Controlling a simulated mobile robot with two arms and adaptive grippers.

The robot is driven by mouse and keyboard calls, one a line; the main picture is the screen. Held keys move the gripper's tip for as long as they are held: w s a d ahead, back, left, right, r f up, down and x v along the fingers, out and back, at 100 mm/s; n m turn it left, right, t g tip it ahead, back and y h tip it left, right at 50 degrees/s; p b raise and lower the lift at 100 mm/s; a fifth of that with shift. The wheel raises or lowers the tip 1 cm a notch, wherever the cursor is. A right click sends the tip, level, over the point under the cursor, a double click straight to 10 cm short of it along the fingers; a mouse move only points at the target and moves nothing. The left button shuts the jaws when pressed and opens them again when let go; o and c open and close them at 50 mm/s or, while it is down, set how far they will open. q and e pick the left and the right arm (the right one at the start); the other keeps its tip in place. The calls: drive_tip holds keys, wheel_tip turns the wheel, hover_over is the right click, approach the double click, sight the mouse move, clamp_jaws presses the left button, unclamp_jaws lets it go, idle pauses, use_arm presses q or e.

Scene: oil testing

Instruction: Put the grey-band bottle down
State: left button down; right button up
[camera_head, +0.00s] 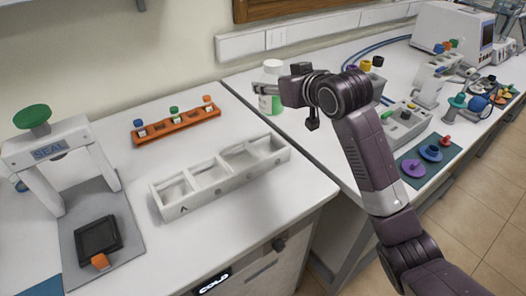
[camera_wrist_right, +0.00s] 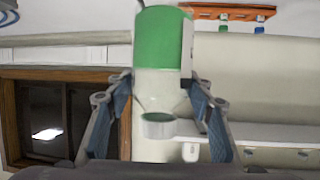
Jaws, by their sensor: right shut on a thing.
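A white bottle (camera_head: 272,68) with a broad green band is at the back of the benches, near the seam between the two tables. My right gripper (camera_head: 268,89) is shut around its upper part from the right. In the right wrist view the bottle (camera_wrist_right: 160,88) stands between both fingers, green band at the top of the picture. A small grey ring (camera_wrist_right: 158,126) shows in front of it; I cannot tell whether it is part of the bottle. I see a green band, not a clear grey one. Whether the base touches the bench is unclear. My left gripper is out of view.
A white compartment tray (camera_head: 165,208) and an orange rack (camera_head: 178,127) with several capped vials stand on the left bench. A SEAL press (camera_head: 48,152) is at far left. Instruments and a grey control box (camera_head: 404,122) crowd the right bench.

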drive_tip(key=shift+w+a+r, duration=0.25)
drive_tip(key=shift+a+r, duration=0.05)
drive_tip(key=shift+r, duration=0.25)
drive_tip(key=shift+w+a+r, duration=0.2)
drive_tip(key=shift+a+r, duration=0.05)
drive_tip(key=shift+r, duration=0.25)
drive_tip(key=shift+f+p, duration=1.3)
drive_tip(key=shift+f, duration=8.45)
drive_tip(key=shift+f, duration=0.1)
drive_tip(key=o, duration=1.7)
drive_tip(key=shift+d, duration=0.1)
drive_tip(key=shift+s, duration=0.1)
drive_tip(key=b+v, duration=0.1)
drive_tip(key=v, duration=1.1)
